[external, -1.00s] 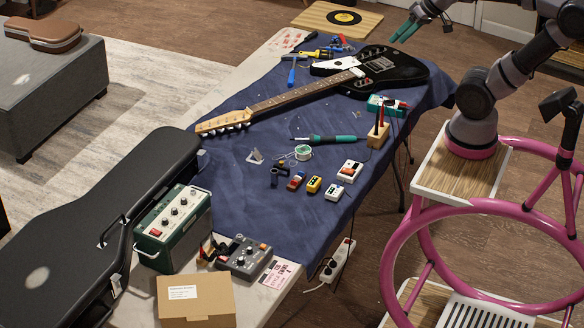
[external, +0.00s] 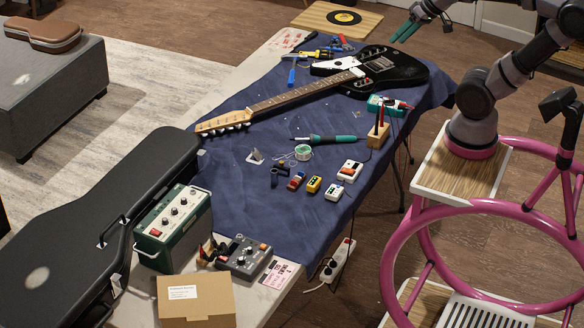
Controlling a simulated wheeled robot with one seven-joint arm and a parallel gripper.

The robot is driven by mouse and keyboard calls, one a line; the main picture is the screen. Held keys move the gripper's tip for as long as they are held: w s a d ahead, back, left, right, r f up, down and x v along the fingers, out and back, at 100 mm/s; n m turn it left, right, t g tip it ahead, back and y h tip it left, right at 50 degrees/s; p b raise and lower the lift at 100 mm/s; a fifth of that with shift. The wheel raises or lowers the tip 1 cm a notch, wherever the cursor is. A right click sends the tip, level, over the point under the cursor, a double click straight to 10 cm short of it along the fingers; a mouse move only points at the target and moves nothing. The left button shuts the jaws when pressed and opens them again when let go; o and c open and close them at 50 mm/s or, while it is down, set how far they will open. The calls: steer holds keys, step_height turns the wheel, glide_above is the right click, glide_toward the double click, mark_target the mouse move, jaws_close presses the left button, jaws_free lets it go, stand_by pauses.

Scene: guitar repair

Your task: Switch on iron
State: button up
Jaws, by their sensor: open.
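A soldering iron (external: 332,139) with a teal and black handle lies on the blue cloth in the middle of the table, its thin tip pointing left. A cord runs from its right end past a small wooden block (external: 378,136) holding red and dark upright pieces. A power strip (external: 339,259) hangs beside the table's right edge; whether its switch is on is too small to tell. My gripper (external: 402,31) has teal fingers and is open and empty at the top right, beyond the guitar body and well away from the iron.
A black and white electric guitar (external: 372,70) lies across the cloth (external: 225,175). A green amplifier (external: 172,228), a mixer box (external: 244,257) and a cardboard box (external: 195,300) crowd the near end.

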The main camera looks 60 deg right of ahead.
steer(key=c, duration=0.5)
steer(key=shift+w+f+n, duration=0.2)
steer(key=shift+w+n, duration=0.1)
steer(key=shift+w, duration=0.05)
jaws_close()
steer(key=w+f+n+g+h, duration=0.2)
steer(key=w+f+n+g, duration=0.3)
steer(key=w+f+n, duration=0.9)
step_height(320, 180, down, 23)
steer(key=w+n+g, duration=0.1)
steer(key=n+g, duration=0.2)
steer(key=n, duration=0.4)
steer(key=shift+a+n+g, duration=0.3)
steer(key=shift+a+g, duration=0.1)
